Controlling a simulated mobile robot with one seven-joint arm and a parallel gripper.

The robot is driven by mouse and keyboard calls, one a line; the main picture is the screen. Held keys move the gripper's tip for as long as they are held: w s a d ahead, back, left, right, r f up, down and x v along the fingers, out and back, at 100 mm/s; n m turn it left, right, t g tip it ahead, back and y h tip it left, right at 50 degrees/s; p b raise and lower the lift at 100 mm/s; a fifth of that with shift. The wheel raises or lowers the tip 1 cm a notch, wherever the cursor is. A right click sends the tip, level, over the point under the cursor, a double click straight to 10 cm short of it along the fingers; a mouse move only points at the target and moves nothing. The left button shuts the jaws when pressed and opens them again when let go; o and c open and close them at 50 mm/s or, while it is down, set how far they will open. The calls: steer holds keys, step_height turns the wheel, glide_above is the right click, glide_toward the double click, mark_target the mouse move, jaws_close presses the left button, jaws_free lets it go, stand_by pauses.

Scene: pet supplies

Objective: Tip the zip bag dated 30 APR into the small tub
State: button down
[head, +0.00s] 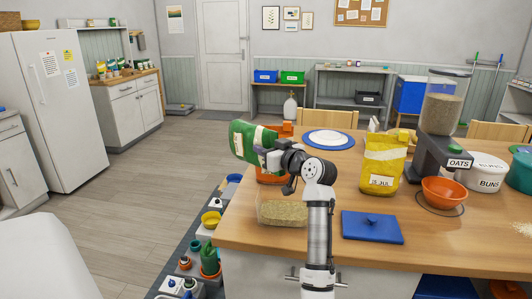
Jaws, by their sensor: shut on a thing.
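My gripper (272,158) is shut on a green bag (247,138) with a pale label. The bag is tilted over on its side, above the table's left edge. I cannot read a date on it. A clear tub (282,213) holding pale grain stands below my gripper at the table's near left corner. No stream from the bag shows. A yellow bag (382,165) stands upright on the table to the right, and its label seems to read 15 JUL. A blue lid (372,227) lies flat to the right of the tub.
An orange container (271,176) is partly hidden behind my arm. A white plate on a blue mat (328,140) lies farther back. The OATS dispenser (442,115), an orange bowl (443,192) and a BUNS tub (487,172) stand right. Small pots line the floor mat left of the table.

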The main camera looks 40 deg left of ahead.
mark_target(273, 145)
steer(key=shift+s+d+r+t+y+b, duration=0.15)
steer(key=shift+d+r+y+b, duration=0.45)
steer(key=shift+b, duration=1.35)
steer(key=shift+w+d+r+t+y+b, duration=0.1)
steer(key=shift+d+t+y+b, duration=0.15)
steer(key=shift+y+b, duration=1.25)
steer(key=shift+s+d+r+t+y+b, duration=0.1)
steer(key=shift+d+r+y+b, duration=0.3)
steer(key=shift+b, duration=2)
steer(key=shift+d+f+b, duration=0.35)
steer(key=shift+b, duration=0.95)
steer(key=shift+d+r+y+b, duration=0.1)
steer(key=shift+d+y+b, duration=0.2)
steer(key=shift+y+b, duration=0.6)
steer(key=shift+r+b, duration=0.15)
steer(key=shift+b, duration=0.25)
